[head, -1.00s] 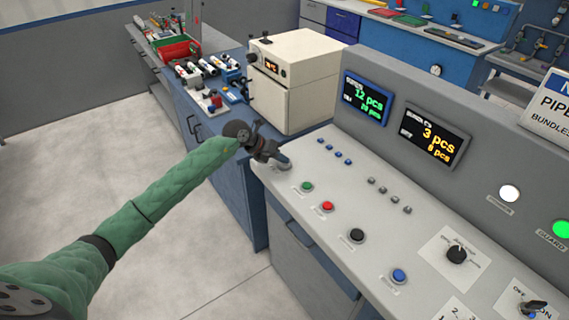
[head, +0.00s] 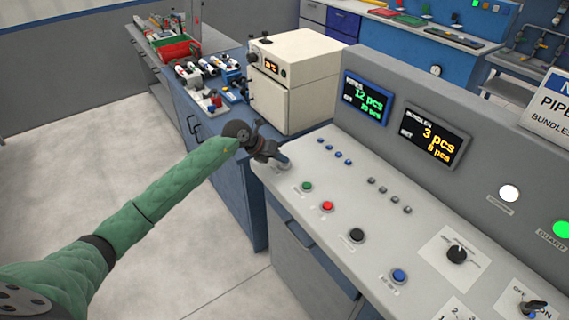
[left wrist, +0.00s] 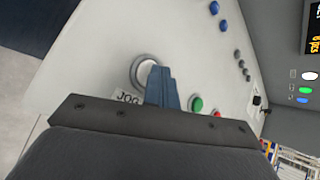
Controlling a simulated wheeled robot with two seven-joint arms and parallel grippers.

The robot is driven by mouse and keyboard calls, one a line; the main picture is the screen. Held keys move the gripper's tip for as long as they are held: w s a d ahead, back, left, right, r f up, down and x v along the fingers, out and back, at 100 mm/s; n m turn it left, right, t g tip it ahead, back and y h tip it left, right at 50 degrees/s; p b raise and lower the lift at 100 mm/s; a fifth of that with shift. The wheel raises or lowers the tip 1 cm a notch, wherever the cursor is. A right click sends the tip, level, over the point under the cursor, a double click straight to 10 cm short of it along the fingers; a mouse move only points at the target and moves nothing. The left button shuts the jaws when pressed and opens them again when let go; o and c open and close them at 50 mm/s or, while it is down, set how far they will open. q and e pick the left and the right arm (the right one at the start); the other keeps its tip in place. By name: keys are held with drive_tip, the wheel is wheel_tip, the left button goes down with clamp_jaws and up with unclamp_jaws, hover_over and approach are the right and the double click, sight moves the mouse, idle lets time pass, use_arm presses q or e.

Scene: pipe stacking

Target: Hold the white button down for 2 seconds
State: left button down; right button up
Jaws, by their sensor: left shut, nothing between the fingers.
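The white button (left wrist: 146,72) sits in a metal ring on the grey sloping panel, beside a label reading JOG in the left wrist view. In the head view it is mostly hidden behind my left gripper (head: 280,160), at the panel's far left end. My left gripper is shut and empty. In the left wrist view its blue-grey fingers (left wrist: 161,88) overlap the right part of the button. I cannot tell for sure whether the tips press it. My right gripper is not in view.
Green (head: 307,187), red (head: 327,206), black (head: 357,236) and blue (head: 399,276) buttons run along the panel's front edge. Several small blue and grey buttons lie behind them. Two displays (head: 433,136) stand at the back. A cream cabinet (head: 300,80) stands beyond the panel.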

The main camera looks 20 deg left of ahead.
sight(281, 165)
use_arm(q)
drive_tip(key=shift+r, duration=0.1)
idle(0.5)
drive_tip(key=shift+r+p, duration=0.3)
drive_tip(key=shift+r, duration=0.45)
drive_tip(key=shift+r, duration=0.1)
drive_tip(key=shift+r+p, duration=0.95)
drive_tip(key=shift+r, duration=1.45)
